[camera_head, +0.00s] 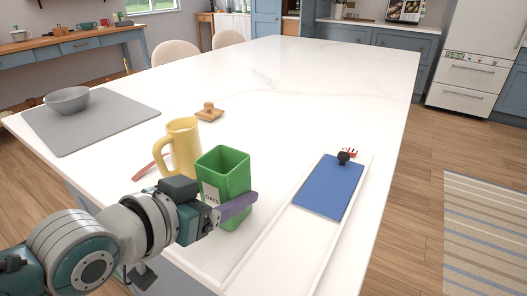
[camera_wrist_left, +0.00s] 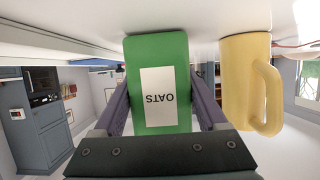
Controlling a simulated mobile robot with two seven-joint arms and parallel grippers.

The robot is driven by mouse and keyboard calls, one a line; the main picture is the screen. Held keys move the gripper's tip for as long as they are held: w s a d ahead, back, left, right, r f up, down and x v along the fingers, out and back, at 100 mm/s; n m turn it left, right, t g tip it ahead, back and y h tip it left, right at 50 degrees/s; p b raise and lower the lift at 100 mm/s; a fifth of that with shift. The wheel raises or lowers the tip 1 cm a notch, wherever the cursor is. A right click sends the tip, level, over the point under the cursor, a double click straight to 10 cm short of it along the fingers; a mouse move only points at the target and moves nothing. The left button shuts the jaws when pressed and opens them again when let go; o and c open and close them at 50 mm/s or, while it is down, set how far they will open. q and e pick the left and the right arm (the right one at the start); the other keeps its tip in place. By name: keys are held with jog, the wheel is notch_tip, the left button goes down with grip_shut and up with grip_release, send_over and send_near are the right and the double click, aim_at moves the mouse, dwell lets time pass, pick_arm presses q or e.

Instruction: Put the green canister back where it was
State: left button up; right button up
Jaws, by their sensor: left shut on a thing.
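The green canister (camera_head: 224,170) is an open-topped square box with a white label reading OATS. It is upright at the near edge of the white table (camera_head: 300,80). My left gripper (camera_head: 236,207) is shut on it, one purple finger across its near side. In the left wrist view the canister (camera_wrist_left: 158,75) sits between both fingers, with its label upside down. I cannot tell if its base touches the table. My right gripper is not in view.
A yellow jug (camera_head: 183,148) stands just left of the canister, with a red object (camera_head: 145,170) beside it. A wooden lid (camera_head: 209,112) lies behind. A grey bowl (camera_head: 68,100) sits on a grey mat (camera_head: 95,122). The table's far middle is clear.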

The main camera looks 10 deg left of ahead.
pick_arm(q)
jog(key=shift+f, duration=0.1)
jog(key=o, duration=1.5)
jog(key=shift+o, duration=0.2)
jog(key=shift+s+r, duration=0.1)
jog(key=shift+r, duration=0.2)
jog(key=s+a+r+n+g+y+p, duration=0.1)
jog(key=s+g, duration=0.3)
jog(key=s, duration=0.9)
jog(key=s+a+r+n+g+y+p, duration=0.1)
jog(key=s+a+r+g+y+p, duration=0.1)
jog(key=s, duration=1)
jog(key=a+g+y, duration=0.1)
jog(key=a+g, duration=0.1)
jog(key=g, duration=0.1)
jog(key=shift+s+a+r, duration=0.15)
jog(key=shift+s+r, duration=0.05)
jog(key=shift+s, duration=0.15)
